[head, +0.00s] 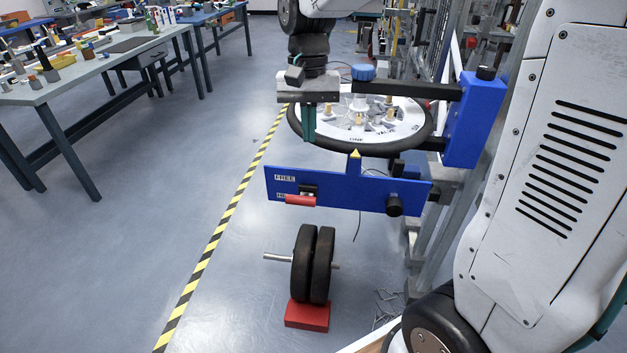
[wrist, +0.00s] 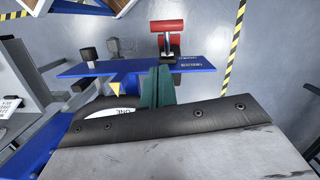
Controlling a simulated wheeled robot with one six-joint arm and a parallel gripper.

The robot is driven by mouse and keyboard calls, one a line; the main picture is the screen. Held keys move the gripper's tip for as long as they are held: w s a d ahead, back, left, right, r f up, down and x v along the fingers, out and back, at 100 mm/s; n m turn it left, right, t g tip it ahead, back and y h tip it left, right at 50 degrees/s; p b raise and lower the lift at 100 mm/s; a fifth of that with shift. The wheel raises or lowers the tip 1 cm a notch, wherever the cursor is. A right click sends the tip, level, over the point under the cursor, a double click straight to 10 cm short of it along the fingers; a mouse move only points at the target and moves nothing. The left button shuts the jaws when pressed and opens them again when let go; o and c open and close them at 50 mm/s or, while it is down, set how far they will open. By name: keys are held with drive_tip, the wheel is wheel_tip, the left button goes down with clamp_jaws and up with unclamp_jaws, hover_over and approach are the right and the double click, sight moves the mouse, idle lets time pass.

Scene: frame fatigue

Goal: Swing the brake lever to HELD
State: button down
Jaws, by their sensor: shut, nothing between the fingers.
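The brake lever has a red handle (head: 300,200) on a dark mount on the blue panel (head: 350,191). A FREE label (head: 286,177) is on the panel's left end. The handle partly covers a lower label, whose text I cannot read fully. In the wrist view the red handle (wrist: 166,26) sticks out past the blue panel's (wrist: 105,67) far edge. My gripper (head: 308,138) has its green fingers shut and empty, above and behind the panel near the wheel's left rim. In the wrist view the fingertips (wrist: 158,70) overlap the panel's near edge, apart from the handle.
A black-rimmed wheel (head: 425,131) with a white disc lies flat behind the panel, held by a blue bracket (head: 475,120). Below, dark weight discs (head: 312,264) stand on a red block (head: 307,316).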

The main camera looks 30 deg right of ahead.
drive_tip(key=shift+w+r+m, duration=0.7)
drive_tip(key=shift+w+m, duration=0.1)
drive_tip(key=shift+m, duration=0.2)
hover_over(304, 198)
drive_tip(key=w+d, duration=0.3)
drive_tip(key=w, duration=0.2)
drive_tip(key=f, duration=1)
drive_tip(key=shift+s+a, duration=0.2)
drive_tip(key=shift+s+a+f, duration=0.6)
drive_tip(key=shift+s+f, duration=0.15)
drive_tip(key=shift+s, duration=0.05)
drive_tip(key=shift+s+a+f, duration=0.3)
drive_tip(key=shift+s+f, duration=0.1)
drive_tip(key=shift+f, duration=0.1)
